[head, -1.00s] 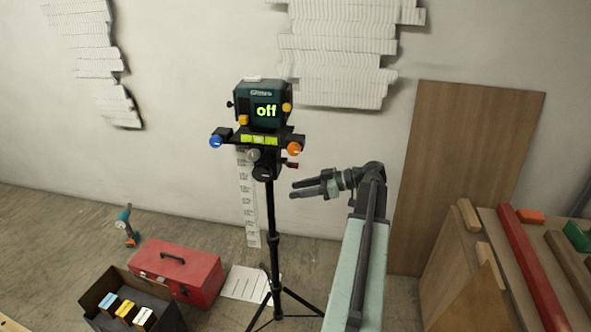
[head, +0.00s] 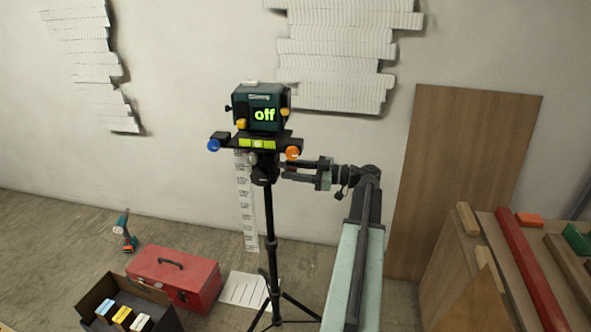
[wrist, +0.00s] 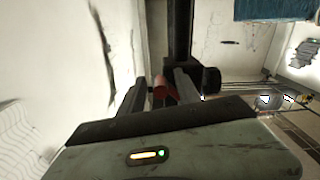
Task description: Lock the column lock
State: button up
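The levelling instrument (head: 262,108) stands on a black tripod column (head: 269,215), and its screen reads "off". A red lever (wrist: 160,88), which I take for the column lock, lies between my fingers in the wrist view. In the head view my gripper (head: 284,169) hides it. My gripper reaches in from the right, just below the orange knob (head: 292,153). Its two fingers are apart, one on each side of the lever. I cannot tell whether either finger touches it.
A blue knob (head: 214,145) and a yellow-green level vial (head: 257,143) sit on the instrument's bar. A red toolbox (head: 190,280), a dark box (head: 100,292) and a drill (head: 124,230) are on the floor at left. A wooden board (head: 465,180) leans at right.

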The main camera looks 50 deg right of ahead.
jog(key=c, duration=0.9)
jog(key=shift+d, duration=0.25)
grip_shut()
jog(key=shift+a, duration=0.15)
jog(key=shift+a+f+m, duration=0.1)
jog(key=shift+a+m, duration=0.15)
jog(key=shift+m, duration=0.05)
jog(key=shift+s+a+f+m+b, duration=0.15)
jog(key=shift+a+f+m+b, duration=0.1)
jog(key=shift+m, duration=0.45)
jog(key=shift+s+a+f+m+b, duration=0.15)
jog(key=shift+a+m, duration=0.1)
jog(key=shift+m, duration=0.45)
jog(key=shift+s+a+f+m, duration=0.1)
jog(key=shift+s+a+m, duration=0.1)
jog(key=shift+m, duration=0.5)
jog(key=shift+s+a+m, duration=0.1)
jog(key=shift+a+m, duration=0.1)
jog(key=shift+m, duration=0.5)
dwell(1.1)
jog(key=o, duration=0.9)
grip_release()
jog(key=shift+a, duration=0.1)
